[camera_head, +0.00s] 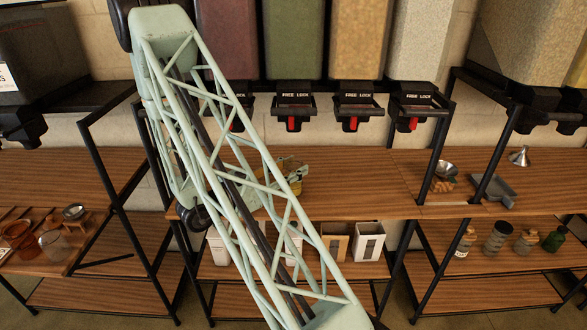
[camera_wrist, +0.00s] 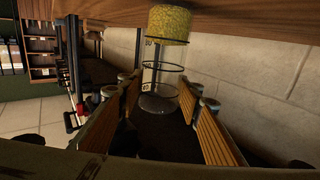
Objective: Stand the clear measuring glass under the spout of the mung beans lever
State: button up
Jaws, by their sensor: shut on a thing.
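My gripper (camera_head: 284,166) is mostly behind my arm's lattice in the head view, low over the middle counter. In the wrist view my gripper (camera_wrist: 160,98) has its ribbed pads on either side of the clear measuring glass (camera_wrist: 162,84), which has dark rings. Yellow grain (camera_wrist: 169,24) fills one end of the glass, on the counter side. In the head view the glass (camera_head: 296,187) shows only as a small yellowish patch. I cannot tell whether it touches the counter. A dispenser with green contents (camera_head: 293,40) has a red lever (camera_head: 292,124) above and behind it; no grain label is readable.
Other dispensers with red levers (camera_head: 350,124) (camera_head: 413,124) hang to the right. The counter (camera_head: 365,185) is bare right of the gripper. A metal cup (camera_head: 446,170), scoop (camera_head: 494,190) and funnel (camera_head: 519,157) lie farther right. Black frame posts (camera_head: 436,155) divide the bays.

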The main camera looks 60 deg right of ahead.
jog(key=shift+f, duration=0.1)
jog(key=o, duration=1)
jog(key=shift+a, duration=0.15)
jog(key=shift+p+v, duration=1.3)
jog(key=shift+v, duration=4.55)
jog(key=shift+w, duration=0.1)
